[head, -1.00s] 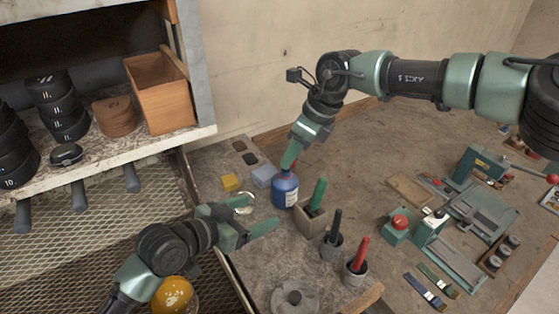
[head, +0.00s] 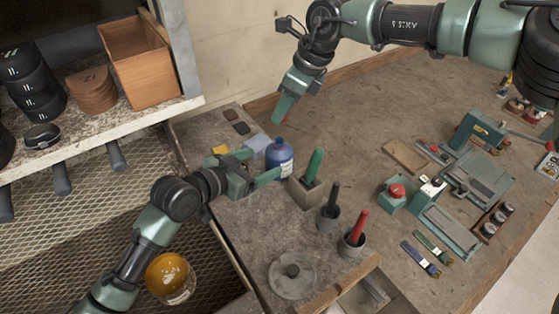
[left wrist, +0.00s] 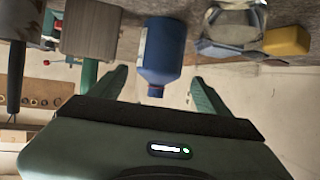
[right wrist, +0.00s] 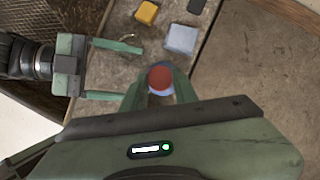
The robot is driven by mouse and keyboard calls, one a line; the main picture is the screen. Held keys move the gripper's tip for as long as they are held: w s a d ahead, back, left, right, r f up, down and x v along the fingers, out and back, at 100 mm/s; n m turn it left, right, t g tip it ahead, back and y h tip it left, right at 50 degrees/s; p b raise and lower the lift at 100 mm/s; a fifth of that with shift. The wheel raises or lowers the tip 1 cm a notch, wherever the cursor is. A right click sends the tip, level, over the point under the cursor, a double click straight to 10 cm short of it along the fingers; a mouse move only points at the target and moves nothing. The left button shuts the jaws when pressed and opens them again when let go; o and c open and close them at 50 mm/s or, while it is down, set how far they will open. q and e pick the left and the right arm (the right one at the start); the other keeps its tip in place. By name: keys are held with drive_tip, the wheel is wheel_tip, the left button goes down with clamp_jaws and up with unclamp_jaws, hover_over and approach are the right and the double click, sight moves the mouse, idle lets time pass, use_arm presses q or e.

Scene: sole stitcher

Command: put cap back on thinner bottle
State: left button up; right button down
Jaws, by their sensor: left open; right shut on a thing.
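The blue thinner bottle (head: 280,162) stands upright on the bench. In the left wrist view the bottle (left wrist: 162,50) appears upside down, with no cap seen on its neck. My right gripper (head: 281,112) is above the bottle, shut on the red cap (head: 286,119). In the right wrist view the cap (right wrist: 160,77) sits between the fingertips, with a bit of blue just below it. My left gripper (head: 266,166) is open and low at the bottle's left side. Its fingers point at the bottle from either side; whether they touch it is unclear.
A holder with a green-handled tool (head: 314,165) stands close right of the bottle. Cups with a black tool (head: 331,202) and a red tool (head: 357,228) are nearer. A pale blue block (head: 259,143) and yellow block (head: 221,150) lie left. The right bench has a green press (head: 478,135).

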sight(271, 159)
use_arm(q)
drive_tip(key=x, duration=0.8)
drive_tip(key=shift+s, duration=0.1)
clamp_jaws()
use_arm(e)
drive_tip(key=shift+f, duration=2.45)
